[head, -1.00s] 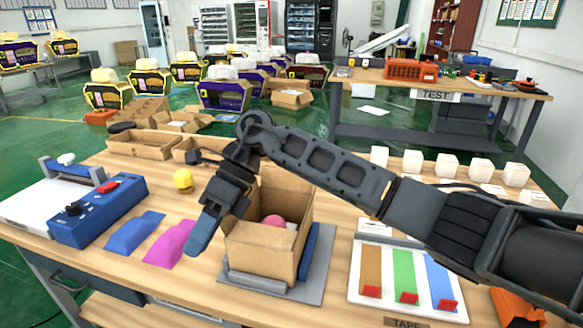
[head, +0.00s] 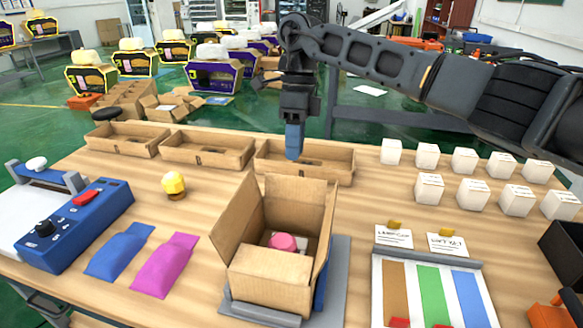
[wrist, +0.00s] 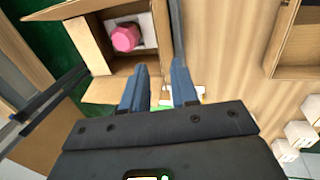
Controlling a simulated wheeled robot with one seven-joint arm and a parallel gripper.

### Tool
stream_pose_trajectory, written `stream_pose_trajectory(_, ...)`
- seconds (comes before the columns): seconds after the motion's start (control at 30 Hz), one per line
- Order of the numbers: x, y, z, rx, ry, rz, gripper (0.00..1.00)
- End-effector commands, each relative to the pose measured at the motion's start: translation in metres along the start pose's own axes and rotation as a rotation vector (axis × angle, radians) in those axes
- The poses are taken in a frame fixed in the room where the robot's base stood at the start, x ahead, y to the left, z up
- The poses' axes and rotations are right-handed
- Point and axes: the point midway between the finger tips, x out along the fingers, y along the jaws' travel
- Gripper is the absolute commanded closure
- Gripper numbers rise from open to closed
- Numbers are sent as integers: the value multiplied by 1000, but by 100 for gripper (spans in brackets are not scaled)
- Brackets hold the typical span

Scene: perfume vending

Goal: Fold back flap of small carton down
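The small brown carton (head: 270,280) stands open on a grey mat (head: 338,265) on the table. A pink round item (head: 283,242) on a white insert lies inside it; both also show in the wrist view (wrist: 125,37). The back flap (head: 297,196) stands up at the carton's far side. The left flap (head: 236,218) also stands up, leaning outward. In the wrist view the back flap (wrist: 163,35) is seen at the carton's right edge. My gripper (head: 293,152) points down, above and behind the carton. Its blue fingers (wrist: 160,82) are apart with nothing between them.
Long cardboard trays (head: 207,150) line the back of the table, one directly behind the carton. White boxes (head: 428,188) stand at right. A yellow-topped item (head: 174,185), blue and magenta pouches (head: 165,264) and a blue machine (head: 75,232) are at left.

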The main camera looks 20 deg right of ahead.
Motion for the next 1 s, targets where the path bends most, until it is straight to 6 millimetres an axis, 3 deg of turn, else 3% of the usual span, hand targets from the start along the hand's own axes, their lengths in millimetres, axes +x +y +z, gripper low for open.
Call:
stream_pose_trajectory(0.5,67,1,0,-1,0,2,71)
stream_pose_trajectory(0.9,76,0,0,-1,-1,1,71)
stream_pose_trajectory(1.0,76,0,0,-1,-1,1,81)
